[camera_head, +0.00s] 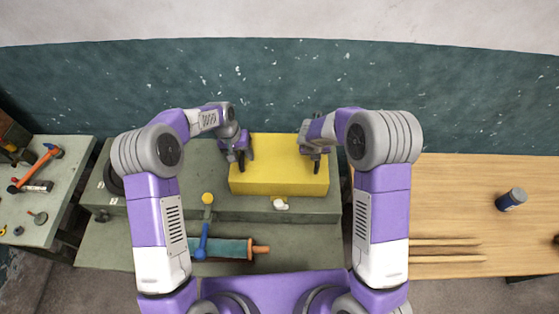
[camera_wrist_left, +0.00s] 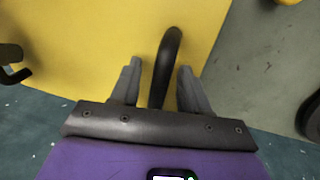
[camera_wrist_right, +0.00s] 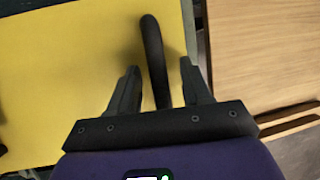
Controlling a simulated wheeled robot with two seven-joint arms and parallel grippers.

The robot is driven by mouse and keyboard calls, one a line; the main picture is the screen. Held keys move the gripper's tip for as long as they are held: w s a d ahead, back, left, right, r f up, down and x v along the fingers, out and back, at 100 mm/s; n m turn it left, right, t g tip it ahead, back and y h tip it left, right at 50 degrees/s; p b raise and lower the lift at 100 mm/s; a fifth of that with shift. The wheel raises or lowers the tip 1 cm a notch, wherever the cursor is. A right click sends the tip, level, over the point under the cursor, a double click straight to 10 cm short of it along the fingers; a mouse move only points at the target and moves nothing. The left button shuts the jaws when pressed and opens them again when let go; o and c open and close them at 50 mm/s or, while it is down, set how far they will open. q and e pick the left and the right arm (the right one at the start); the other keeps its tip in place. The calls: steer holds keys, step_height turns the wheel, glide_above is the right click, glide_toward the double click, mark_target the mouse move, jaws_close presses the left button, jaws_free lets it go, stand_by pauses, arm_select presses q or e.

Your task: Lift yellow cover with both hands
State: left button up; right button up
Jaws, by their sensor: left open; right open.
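The yellow cover (camera_head: 278,178) is a box-shaped lid on the grey-green bench in the head view. It has a black handle near each end. My left gripper (camera_head: 242,160) is over its left end; in the left wrist view the open fingers (camera_wrist_left: 157,85) stand on either side of a black handle (camera_wrist_left: 168,60). My right gripper (camera_head: 315,165) is over its right end; in the right wrist view the open fingers (camera_wrist_right: 160,85) stand on either side of the other handle (camera_wrist_right: 153,55). Neither gripper is closed on its handle. What lies under the cover is hidden.
The grey-green bench (camera_head: 110,235) holds a teal cylinder (camera_head: 225,248) with an orange end, in front of the cover. A wooden table (camera_head: 460,190) at the right bears a dark blue can (camera_head: 511,199) and wooden sticks. A side table (camera_head: 40,210) with tools stands left.

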arm_select(q)
jaws_close()
arm_select(e)
jaws_close()
arm_select(q)
steer(key=shift+w+r, duration=0.1)
steer(key=shift+w, duration=0.05)
arm_select(e)
steer(key=shift+r, duration=0.1)
stand_by(0.9)
